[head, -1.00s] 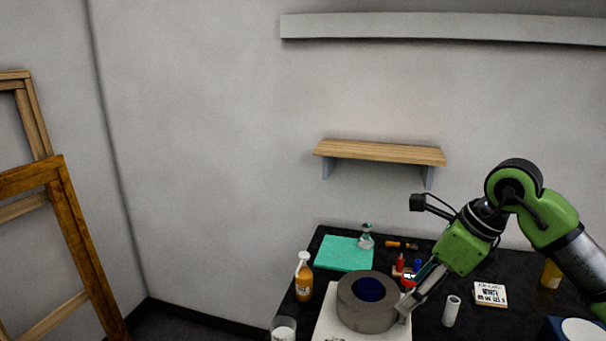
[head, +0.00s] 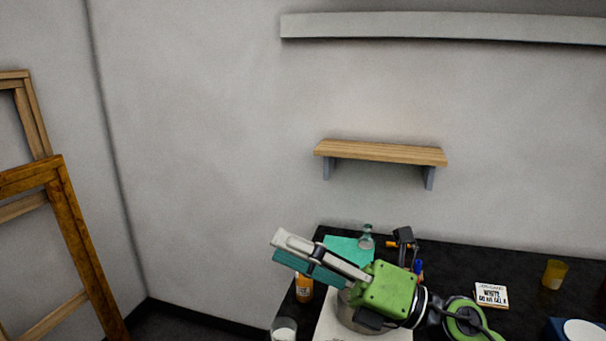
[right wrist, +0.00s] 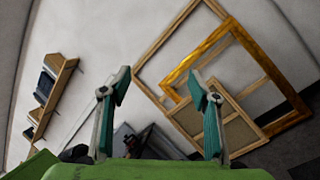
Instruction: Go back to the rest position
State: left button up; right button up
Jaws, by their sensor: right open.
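My right gripper (head: 278,248) is raised over the left part of the black table (head: 520,313) in the head view, with its fingers pointing to the left. In the right wrist view the same gripper (right wrist: 160,76) has its two teal-padded fingers wide apart, with nothing between them. Its green body hides most of the grey ring-shaped block on the white base (head: 330,322). My left gripper is in neither view.
An orange bottle (head: 303,288) and a clear glass (head: 284,328) stand near the table's left edge. A teal sheet (head: 340,243) and a small flask (head: 366,237) lie behind. A wooden shelf (head: 380,153) is above; wooden frames (head: 68,230) lean at left.

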jog(key=w+d+f+m+t+h, duration=0.25)
jog(key=d+m+t+h, duration=0.45)
jog(key=m, duration=0.4)
jog(key=w+d+f+m+t+h, duration=0.1)
jog(key=w+d+m+t+h, duration=0.4)
jog(key=m+t, duration=0.5)
jog(key=s+d+f+m+g+h, duration=0.4)
jog(key=f+m, duration=0.3)
jog(key=f, duration=0.4)
jog(key=s+d+f+m+g+h, duration=0.1)
jog(key=d+f+m+g+h, duration=0.45)
jog(key=f, duration=0.55)
jog(key=s+f+m+g, duration=0.2)
jog(key=s+f+g, duration=0.3)
jog(key=s+f, duration=0.6)
jog(key=s+f+m+g, duration=0.3)
jog(key=s+f+g, duration=0.35)
jog(key=s, duration=0.75)
notch_tip(320, 180, down, 29)
jog(key=s, duration=0.3)
jog(key=s+d+f, duration=0.2)
jog(key=s+f, duration=0.5)
jog(key=s, duration=0.1)
jog(key=s+d+f+g, duration=0.1)
jog(key=s+f, duration=0.6)
jog(key=s, duration=0.1)
jog(key=shift+d+f+n+y, duration=0.3)
jog(key=shift+d+n+y, duration=0.05)
